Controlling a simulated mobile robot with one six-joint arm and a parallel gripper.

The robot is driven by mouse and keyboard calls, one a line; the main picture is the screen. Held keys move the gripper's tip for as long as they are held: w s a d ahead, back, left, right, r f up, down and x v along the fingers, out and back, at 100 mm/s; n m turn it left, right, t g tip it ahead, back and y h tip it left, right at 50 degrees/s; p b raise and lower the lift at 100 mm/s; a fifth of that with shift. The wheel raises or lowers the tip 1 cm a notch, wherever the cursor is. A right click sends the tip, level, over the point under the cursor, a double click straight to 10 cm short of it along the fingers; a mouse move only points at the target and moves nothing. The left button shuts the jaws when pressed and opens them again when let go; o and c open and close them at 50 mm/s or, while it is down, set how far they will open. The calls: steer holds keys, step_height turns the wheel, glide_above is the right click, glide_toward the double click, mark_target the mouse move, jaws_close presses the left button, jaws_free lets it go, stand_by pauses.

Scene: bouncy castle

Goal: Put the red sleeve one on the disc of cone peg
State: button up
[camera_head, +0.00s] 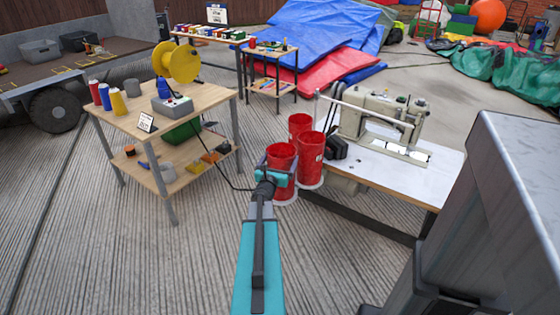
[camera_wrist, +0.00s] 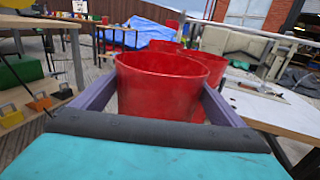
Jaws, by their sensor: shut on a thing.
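My gripper (camera_head: 278,178) has its two fingers on either side of a red, open-topped, bucket-like sleeve (camera_head: 281,158), and is shut on it. The sleeve fills the middle of the wrist view (camera_wrist: 160,90), upright, with its open rim toward the camera. Two similar red cylinders stand close behind it: one at the back (camera_head: 300,124) and one to the right (camera_head: 311,155). My gripper hides part of the held sleeve, and I cannot tell whether its base touches the ground. I cannot make out a cone peg or its disc for certain.
A wooden table (camera_head: 205,98) at left holds thread cones, a yellow reel (camera_head: 177,62) and a grey box (camera_head: 172,107); a black cable runs from it toward my gripper. A sewing machine (camera_head: 380,118) stands on a white-topped table (camera_head: 400,172) at right. Ground is clear at front left.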

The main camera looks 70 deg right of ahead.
steer(key=shift+f, duration=0.2)
steer(key=o, duration=1.1)
steer(key=shift+r, duration=0.3)
steer(key=a, duration=1.2)
steer(key=shift+s, duration=0.45)
steer(key=shift+f, duration=0.1)
